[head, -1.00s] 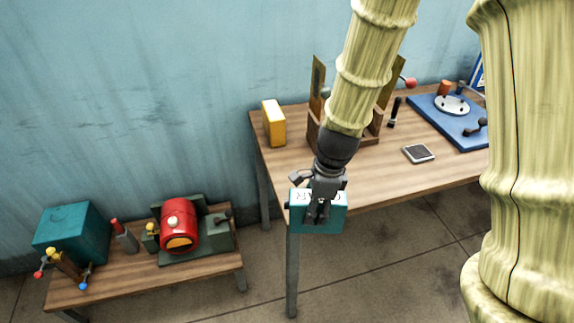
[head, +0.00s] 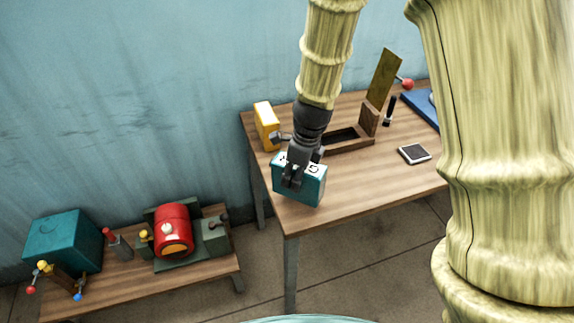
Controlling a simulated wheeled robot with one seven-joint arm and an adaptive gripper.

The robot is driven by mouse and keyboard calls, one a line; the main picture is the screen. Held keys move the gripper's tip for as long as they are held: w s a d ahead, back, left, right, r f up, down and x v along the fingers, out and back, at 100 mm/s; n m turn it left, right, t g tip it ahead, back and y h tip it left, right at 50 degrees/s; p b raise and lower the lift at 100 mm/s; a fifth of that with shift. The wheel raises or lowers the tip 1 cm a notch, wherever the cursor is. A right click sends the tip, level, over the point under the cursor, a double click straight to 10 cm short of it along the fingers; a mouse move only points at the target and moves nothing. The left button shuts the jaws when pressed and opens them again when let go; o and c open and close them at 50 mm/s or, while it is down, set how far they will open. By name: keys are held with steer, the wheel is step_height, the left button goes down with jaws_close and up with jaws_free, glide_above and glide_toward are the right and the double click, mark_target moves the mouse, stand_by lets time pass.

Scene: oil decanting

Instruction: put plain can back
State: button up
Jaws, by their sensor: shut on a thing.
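A teal can (head: 300,184) with a pale top bearing dark marks hangs in my gripper (head: 294,178). My gripper is shut on the can's top, and its fingers hide part of it. The can shows over the left front part of the taller wooden table (head: 350,190); I cannot tell whether it touches the tabletop. A yellow can (head: 265,125) stands upright at the table's back left corner, just behind my gripper. A brown wooden rack (head: 350,140) with an upright gold-brown panel (head: 383,78) stands behind and to the right, partly hidden by my arm.
A grey device (head: 414,153), a black-handled tool (head: 390,110) and a blue board (head: 423,106) lie on the table's right. The low bench (head: 130,290) at left holds a red drum (head: 172,230), a teal box (head: 62,240) and small levers. The table's front middle is clear.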

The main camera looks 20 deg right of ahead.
steer(key=shift+w+a+f+p, duration=0.1)
steer(key=shift+w+f+p, duration=0.5)
steer(key=shift+w, duration=0.5)
steer(key=shift+w+a+f+p, duration=0.1)
steer(key=shift+w+f+p, duration=0.25)
steer(key=shift+w+f, duration=0.6)
steer(key=shift+w+a+f+p, duration=0.1)
steer(key=shift+w+f+p, duration=0.4)
steer(key=shift+w, duration=0.75)
steer(key=shift+f, duration=0.1)
steer(key=o, duration=1.6)
steer(key=shift+c, duration=0.2)
steer(key=shift+o, duration=0.2)
step_height(320, 180, up, 12)
steer(key=s+d+b, duration=0.1)
steer(key=b, duration=0.1)
steer(key=shift+s+d, duration=0.15)
